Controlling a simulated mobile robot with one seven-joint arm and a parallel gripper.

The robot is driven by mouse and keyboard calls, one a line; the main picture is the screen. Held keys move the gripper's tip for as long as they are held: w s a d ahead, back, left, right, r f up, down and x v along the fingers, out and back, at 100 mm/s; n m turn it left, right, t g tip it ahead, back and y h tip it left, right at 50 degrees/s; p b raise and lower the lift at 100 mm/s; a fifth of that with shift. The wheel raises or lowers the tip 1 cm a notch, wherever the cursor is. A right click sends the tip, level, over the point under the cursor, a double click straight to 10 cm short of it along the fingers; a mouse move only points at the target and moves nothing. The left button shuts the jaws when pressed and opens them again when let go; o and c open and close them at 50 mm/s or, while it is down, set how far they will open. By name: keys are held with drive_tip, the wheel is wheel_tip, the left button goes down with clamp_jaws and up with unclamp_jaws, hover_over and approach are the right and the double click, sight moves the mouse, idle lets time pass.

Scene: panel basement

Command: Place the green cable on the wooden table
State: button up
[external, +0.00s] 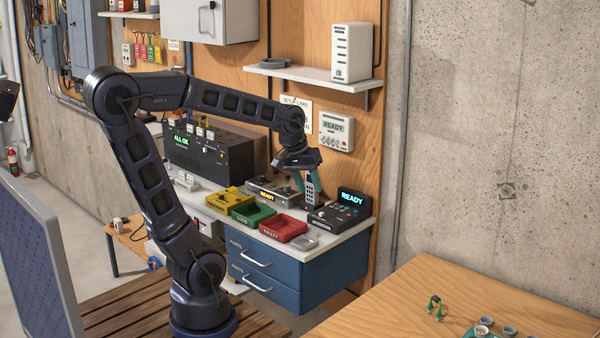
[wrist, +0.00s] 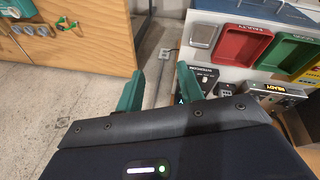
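A small green looped item (external: 434,304), which looks like the green cable, lies on the wooden table (external: 375,305) at the lower right of the external view. It also shows in the wrist view (wrist: 66,23) at the upper left, on the wooden top (wrist: 100,25). My gripper (external: 311,198) hangs over the workbench, between the red tray and the black READY device, well away from the cable. In the wrist view its two teal fingers (wrist: 158,75) are apart with nothing seen between them.
The workbench (external: 330,240) carries a yellow tray (external: 230,200), a green tray (external: 253,214), a red tray (external: 283,228) and the READY device (external: 340,210). Small grey cups (external: 487,321) stand near the cable. A gap with floor separates bench and table.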

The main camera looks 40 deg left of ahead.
drive_tip(key=s+a+m+t+y, duration=0.1)
drive_tip(key=s+a+m, duration=0.2)
drive_tip(key=s+a, duration=0.7)
drive_tip(key=shift+s+r+y, duration=0.2)
drive_tip(key=shift+r+y, duration=0.2)
